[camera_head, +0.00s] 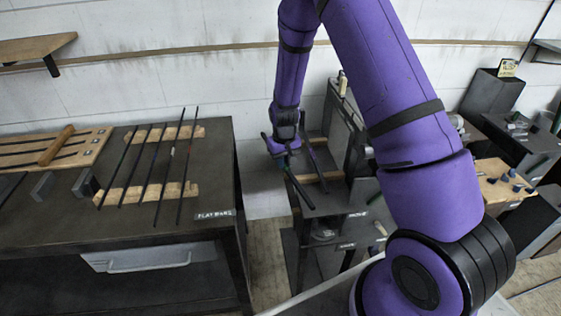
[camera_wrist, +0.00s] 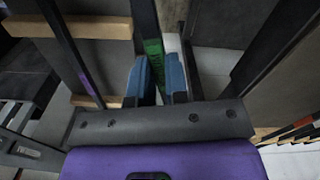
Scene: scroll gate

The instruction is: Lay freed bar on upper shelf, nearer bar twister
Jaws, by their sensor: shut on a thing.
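My gripper (camera_head: 282,157) hangs over the left part of the upper shelf (camera_head: 340,200) in the head view. Its two blue fingers (camera_wrist: 157,78) are shut on a dark bar with a green band (camera_wrist: 153,47) in the wrist view. In the head view this bar (camera_head: 297,185) slants down toward the shelf's front left edge. I cannot tell whether it touches the shelf. A second dark bar (camera_head: 314,160), with a purple mark in the wrist view (camera_wrist: 84,80), lies beside it across wooden strips (camera_head: 320,178). I cannot make out the bar twister with certainty.
A dark bench (camera_head: 215,210) at left carries several bars on wooden racks (camera_head: 190,131). A tall grey panel (camera_head: 340,120) stands at the back of the shelf. A lower shelf (camera_head: 318,240) is underneath. A wooden block with blue pegs (camera_head: 500,184) is at right.

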